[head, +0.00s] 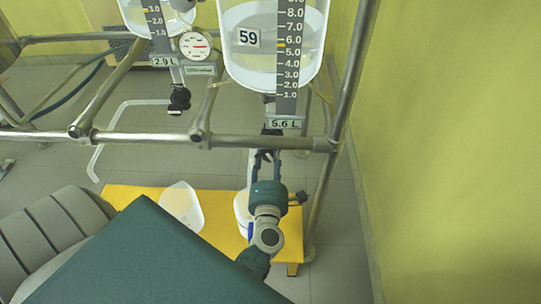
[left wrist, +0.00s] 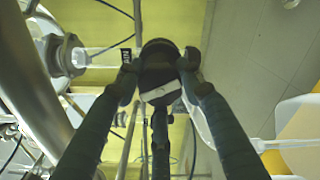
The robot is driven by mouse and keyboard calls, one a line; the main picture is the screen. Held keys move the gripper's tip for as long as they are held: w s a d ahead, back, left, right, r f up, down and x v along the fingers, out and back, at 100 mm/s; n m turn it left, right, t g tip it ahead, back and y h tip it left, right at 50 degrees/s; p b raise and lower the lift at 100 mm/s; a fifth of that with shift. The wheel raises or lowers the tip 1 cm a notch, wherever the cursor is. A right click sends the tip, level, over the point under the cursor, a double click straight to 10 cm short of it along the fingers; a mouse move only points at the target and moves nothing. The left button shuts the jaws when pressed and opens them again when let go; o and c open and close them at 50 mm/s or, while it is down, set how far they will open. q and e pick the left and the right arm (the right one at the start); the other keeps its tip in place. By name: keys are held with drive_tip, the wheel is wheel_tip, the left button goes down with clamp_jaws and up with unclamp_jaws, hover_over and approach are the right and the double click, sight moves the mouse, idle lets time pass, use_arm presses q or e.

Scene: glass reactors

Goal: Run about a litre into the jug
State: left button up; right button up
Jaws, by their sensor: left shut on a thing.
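The glass reactor vessel 59 (head: 272,68) hangs at the top of the head view, holding clear liquid; its plate (head: 286,124) reads 5.6 L. My left gripper (head: 266,156) is below it, above the yellow bench. In the left wrist view its fingertips (left wrist: 160,76) are shut on a dark rounded handle (left wrist: 160,62) with a pale mark. The outlet is mostly hidden by my gripper. A clear jug (head: 181,206) stands on the bench left of my gripper. A white container (head: 240,208) is partly hidden behind my gripper. My right gripper is not in view.
A second reactor vessel (head: 137,17), reading 2.9 L, has a round gauge (head: 195,45) and black valve (head: 179,98). A metal rail (head: 160,137) crosses in front. The yellow bench (head: 125,194) is below. A yellow-green wall (head: 455,150) is at right.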

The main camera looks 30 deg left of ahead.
use_arm(q)
drive_tip(key=shift+w+d, duration=0.15)
drive_tip(key=shift+d, duration=0.2)
drive_tip(key=o, duration=1.2)
drive_tip(key=shift+r, duration=0.1)
drive_tip(key=shift+c, duration=0.2)
drive_tip(key=shift+a, duration=0.15)
